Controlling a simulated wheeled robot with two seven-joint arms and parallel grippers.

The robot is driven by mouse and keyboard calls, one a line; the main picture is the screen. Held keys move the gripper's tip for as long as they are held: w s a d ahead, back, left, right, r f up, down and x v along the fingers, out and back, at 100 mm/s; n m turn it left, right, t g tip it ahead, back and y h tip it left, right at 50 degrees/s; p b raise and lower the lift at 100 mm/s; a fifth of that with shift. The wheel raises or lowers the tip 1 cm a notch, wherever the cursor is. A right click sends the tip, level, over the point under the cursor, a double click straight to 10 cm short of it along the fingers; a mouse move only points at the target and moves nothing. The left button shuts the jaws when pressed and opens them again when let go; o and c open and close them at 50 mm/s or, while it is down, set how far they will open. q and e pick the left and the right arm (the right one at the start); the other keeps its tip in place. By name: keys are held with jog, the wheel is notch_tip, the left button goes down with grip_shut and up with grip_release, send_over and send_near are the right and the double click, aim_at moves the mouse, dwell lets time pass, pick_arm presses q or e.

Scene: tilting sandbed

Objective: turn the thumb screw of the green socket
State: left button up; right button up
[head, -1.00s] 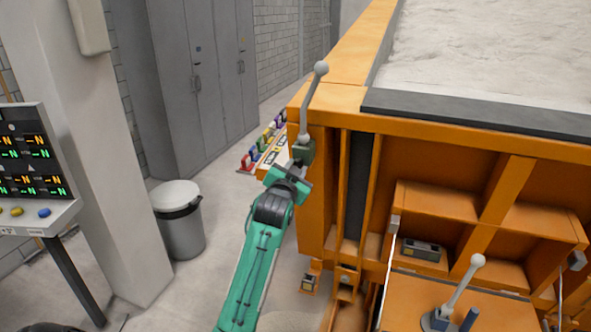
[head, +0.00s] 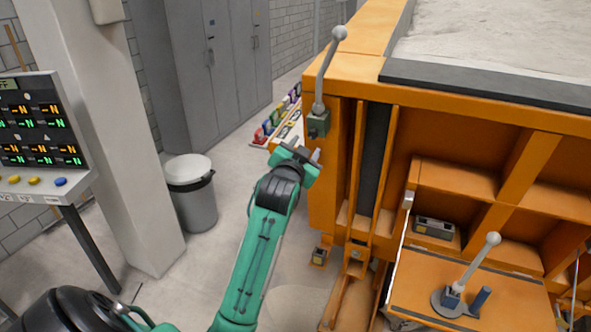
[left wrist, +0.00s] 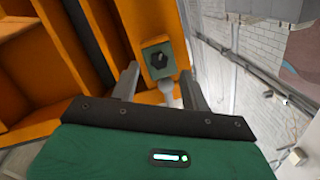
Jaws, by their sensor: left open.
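The green socket (head: 318,124) is fixed to the front left corner of the orange sandbed frame. A grey lever (head: 325,70) with a ball end rises from it. In the left wrist view the socket (left wrist: 157,62) shows face-on, with a dark thumb screw (left wrist: 158,60) in its middle. My left gripper (head: 305,154) is open and empty, just below the socket in the head view. In the left wrist view the socket lies ahead, between the lines of the two fingers (left wrist: 160,72), apparently untouched. My right gripper is out of view.
The orange frame (head: 322,190) stands right beside my left gripper. A second lever (head: 473,262) stands on a lower orange plate. A rack of coloured pieces (head: 275,125) is on the floor behind. A bin (head: 190,195) and a console (head: 40,140) stand left.

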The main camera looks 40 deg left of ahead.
pick_arm(q)
jog(key=b+v, duration=0.2)
jog(key=v, duration=0.6)
jog(key=shift+s, duration=0.25)
jog(key=shift+d, duration=0.1)
